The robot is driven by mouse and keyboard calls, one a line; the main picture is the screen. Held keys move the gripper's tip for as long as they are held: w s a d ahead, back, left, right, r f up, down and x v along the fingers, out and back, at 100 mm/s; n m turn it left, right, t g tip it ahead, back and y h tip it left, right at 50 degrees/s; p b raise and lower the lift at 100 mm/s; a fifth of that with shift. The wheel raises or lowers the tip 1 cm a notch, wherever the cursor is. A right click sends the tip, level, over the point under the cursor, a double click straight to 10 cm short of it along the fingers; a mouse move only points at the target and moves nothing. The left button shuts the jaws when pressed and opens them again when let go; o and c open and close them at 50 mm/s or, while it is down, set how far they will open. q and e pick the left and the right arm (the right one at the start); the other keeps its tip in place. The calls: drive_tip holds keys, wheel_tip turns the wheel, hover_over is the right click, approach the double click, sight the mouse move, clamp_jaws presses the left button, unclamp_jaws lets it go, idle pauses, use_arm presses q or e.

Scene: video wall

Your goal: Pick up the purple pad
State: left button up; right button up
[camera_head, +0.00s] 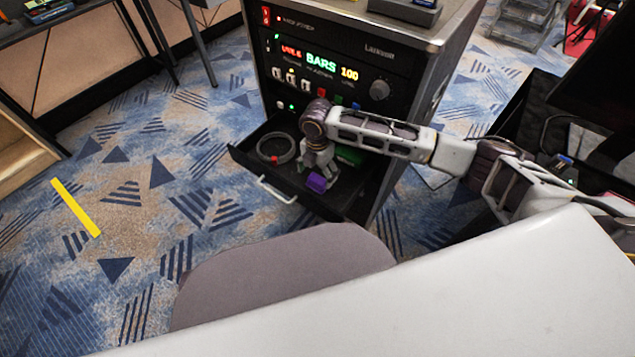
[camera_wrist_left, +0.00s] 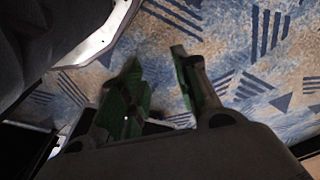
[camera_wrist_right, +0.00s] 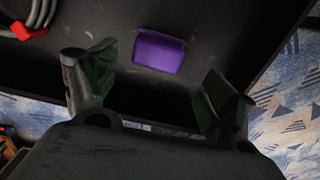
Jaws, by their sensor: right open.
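The purple pad (camera_head: 317,182) lies in the open black drawer (camera_head: 246,160) of the rack, near the drawer's front right part. My right gripper (camera_head: 318,168) reaches down into the drawer just above and behind the pad. In the right wrist view the purple pad (camera_wrist_right: 159,51) lies flat on the drawer floor, ahead of and between the two open fingers of my right gripper (camera_wrist_right: 153,85). Nothing is between the fingers. My left gripper (camera_wrist_left: 158,80) shows only in the left wrist view, with its fingers apart over the carpet and nothing between them.
A coiled grey cable (camera_head: 277,149) with a red clip lies in the drawer's left part. A green item (camera_head: 349,155) lies behind my right gripper. The rack (camera_head: 340,62) rises behind the drawer. A yellow strip (camera_head: 76,207) lies on the open carpet at left.

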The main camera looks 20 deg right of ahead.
sight(317, 180)
drive_tip(key=shift+w+f+b, duration=0.1)
drive_tip(key=shift+f+b, duration=0.2)
drive_tip(key=shift+f, duration=0.6)
drive_tip(key=shift+w+f+b, duration=0.15)
drive_tip(key=shift+f+b, duration=0.55)
drive_tip(key=shift+f, duration=1)
use_arm(q)
drive_tip(key=shift+w+d+r+t, duration=0.1)
drive_tip(key=shift+d+r+t, duration=0.1)
drive_tip(key=shift+r, duration=0.45)
drive_tip(key=shift+w+d+r+t, duration=0.1)
drive_tip(key=shift+d+r, duration=0.05)
drive_tip(key=shift+r, duration=0.45)
drive_tip(key=shift+f, duration=0.1)
